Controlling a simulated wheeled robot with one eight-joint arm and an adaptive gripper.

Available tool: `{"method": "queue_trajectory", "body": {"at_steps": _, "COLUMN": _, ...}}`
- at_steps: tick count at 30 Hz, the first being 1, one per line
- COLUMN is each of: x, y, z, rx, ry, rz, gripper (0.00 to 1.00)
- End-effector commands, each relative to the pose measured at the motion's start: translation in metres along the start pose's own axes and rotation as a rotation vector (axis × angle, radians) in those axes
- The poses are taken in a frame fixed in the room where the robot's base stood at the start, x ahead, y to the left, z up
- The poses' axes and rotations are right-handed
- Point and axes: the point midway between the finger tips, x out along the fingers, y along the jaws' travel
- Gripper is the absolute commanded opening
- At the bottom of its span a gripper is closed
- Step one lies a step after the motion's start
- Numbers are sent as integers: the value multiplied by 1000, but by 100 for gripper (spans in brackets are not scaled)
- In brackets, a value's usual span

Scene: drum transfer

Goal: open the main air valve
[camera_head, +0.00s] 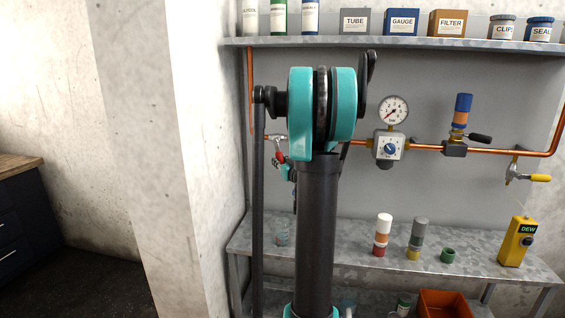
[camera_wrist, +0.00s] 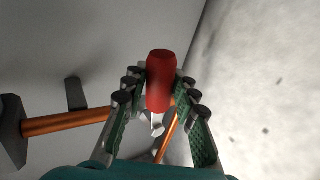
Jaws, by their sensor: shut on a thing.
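The red valve handle (camera_wrist: 160,80) stands between the two fingers of my gripper (camera_wrist: 160,88) in the wrist view. The gripper is shut on it. A silvery stem shows below the handle, near the copper pipe (camera_wrist: 65,121). In the head view the red handle (camera_head: 280,157) is small, at the left end of the pipe line, just left of my arm. My arm hides most of the gripper there, and how far the valve is turned cannot be told.
A lower shelf (camera_head: 345,262) holds coloured cylinders, a green ring (camera_head: 447,255) and a yellow DEW meter (camera_head: 516,242). An upper shelf (camera_head: 400,42) holds labelled boxes and cans. A concrete wall (camera_head: 205,150) stands close left of the valve. A yellow-handled valve (camera_head: 538,177) is at right.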

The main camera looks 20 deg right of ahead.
Motion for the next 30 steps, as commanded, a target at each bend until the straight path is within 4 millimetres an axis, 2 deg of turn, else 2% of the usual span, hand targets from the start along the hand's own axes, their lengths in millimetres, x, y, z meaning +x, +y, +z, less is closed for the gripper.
{"method": "queue_trajectory", "body": {"at_steps": 1, "x": 0, "y": 8, "z": -1, "rx": -17, "ry": -12, "rz": 14, "gripper": 0}}
{"method": "queue_trajectory", "body": {"at_steps": 15, "x": -18, "y": 34, "z": -8, "rx": -344, "ry": -232, "rz": 17, "gripper": 0}}
{"method": "queue_trajectory", "body": {"at_steps": 30, "x": -36, "y": 54, "z": -29, "rx": -738, "ry": -498, "rz": 7, "gripper": 0}}
